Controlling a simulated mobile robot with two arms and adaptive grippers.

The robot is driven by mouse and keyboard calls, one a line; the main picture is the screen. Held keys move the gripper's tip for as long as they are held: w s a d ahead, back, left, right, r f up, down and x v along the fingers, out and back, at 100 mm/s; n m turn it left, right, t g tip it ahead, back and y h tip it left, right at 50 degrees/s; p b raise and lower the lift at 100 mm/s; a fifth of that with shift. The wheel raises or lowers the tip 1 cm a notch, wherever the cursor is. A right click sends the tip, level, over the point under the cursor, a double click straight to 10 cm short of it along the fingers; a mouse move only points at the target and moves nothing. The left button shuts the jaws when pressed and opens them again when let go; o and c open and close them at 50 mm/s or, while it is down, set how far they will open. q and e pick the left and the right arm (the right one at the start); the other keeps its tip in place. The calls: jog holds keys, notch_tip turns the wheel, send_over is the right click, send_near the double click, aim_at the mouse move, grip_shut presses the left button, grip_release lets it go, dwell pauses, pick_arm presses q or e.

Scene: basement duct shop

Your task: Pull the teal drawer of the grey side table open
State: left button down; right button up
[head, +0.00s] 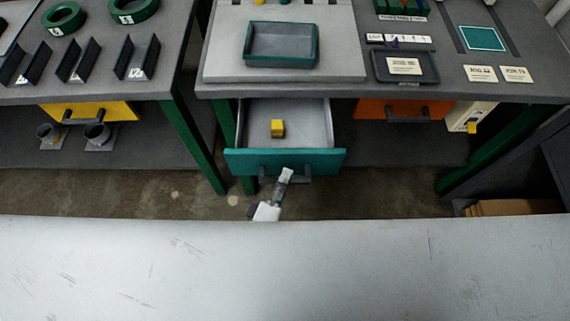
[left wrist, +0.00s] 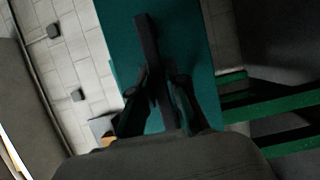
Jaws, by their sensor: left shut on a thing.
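The teal drawer (head: 325,161) stands pulled out below the grey table top (head: 215,92), and its light grey inside shows. A small yellow block (head: 278,128) lies in it. My left gripper (head: 286,175) is at the dark bar handle (head: 300,180) on the drawer front. In the left wrist view my left gripper (left wrist: 160,92) has its dark fingers on both sides of the handle (left wrist: 147,40), shut on it. The teal drawer front (left wrist: 192,35) fills the middle of that view. My right gripper is not in view.
An orange drawer (head: 370,107) is to the right and a yellow drawer (head: 110,111) is under the left bench; both look shut. A teal-rimmed tray (head: 281,63) stands on the table top. Green legs (head: 195,145) flank the drawer. Concrete floor (head: 130,190) shows in front.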

pick_arm(q)
jog(key=shift+s, duration=0.2)
jog(key=c, duration=1.2)
grip_release()
jog(key=shift+o, duration=0.2)
jog(key=v, duration=1.2)
jog(key=shift+f, duration=0.1)
